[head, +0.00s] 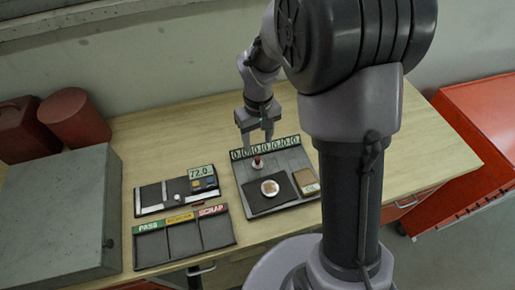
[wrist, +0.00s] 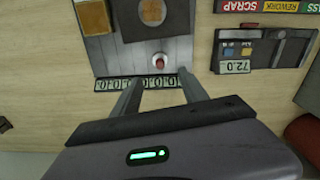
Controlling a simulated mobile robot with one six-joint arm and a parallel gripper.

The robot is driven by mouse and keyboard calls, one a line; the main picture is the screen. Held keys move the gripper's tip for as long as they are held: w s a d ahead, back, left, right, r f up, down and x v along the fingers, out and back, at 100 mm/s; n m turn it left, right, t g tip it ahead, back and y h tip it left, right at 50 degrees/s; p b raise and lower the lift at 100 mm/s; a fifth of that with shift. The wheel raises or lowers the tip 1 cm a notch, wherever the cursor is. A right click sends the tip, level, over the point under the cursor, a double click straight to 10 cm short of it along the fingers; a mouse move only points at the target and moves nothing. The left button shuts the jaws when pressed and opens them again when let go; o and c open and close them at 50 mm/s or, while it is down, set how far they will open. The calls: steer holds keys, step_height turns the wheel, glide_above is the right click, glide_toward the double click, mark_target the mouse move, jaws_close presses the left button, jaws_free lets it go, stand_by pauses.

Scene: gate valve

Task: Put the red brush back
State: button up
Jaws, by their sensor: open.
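A small red-topped piece with a pale round base (head: 257,163), which may be the red brush, stands on the grey board (head: 240,171) below its row of number tiles. It also shows in the wrist view (wrist: 160,62), just beyond the fingertips. No other brush shape can be made out. My gripper (head: 256,141) is open and empty, pointing down above the number row. In the wrist view my gripper (wrist: 160,79) has its two fingers apart, with the red-topped piece ahead of the gap and not between them.
The board also bears a dark pad with a round tan-and-white piece (head: 270,188) and a tan block (head: 306,181). Left are a gauge panel (head: 178,190) and a PASS/REWORK/SCRAP tray (head: 184,236). A grey cabinet (head: 60,215) and red containers (head: 75,117) stand farther left.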

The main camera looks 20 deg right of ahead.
steer(key=s+a+r+m+t+y, duration=0.1)
steer(key=s+r+m+t, duration=0.1)
steer(key=s+r, duration=0.45)
steer(key=s+a+r+m+t, duration=0.15)
steer(key=s+r, duration=0.25)
steer(key=r, duration=0.5)
steer(key=s+a+r+m+t+y, duration=0.1)
steer(key=s+r+m+t, duration=0.1)
steer(key=s, duration=0.6)
steer(key=shift+s+a+r+m, duration=0.25)
steer(key=shift+r+m, duration=0.2)
steer(key=shift+r, duration=0.2)
steer(key=shift+f, duration=0.1)
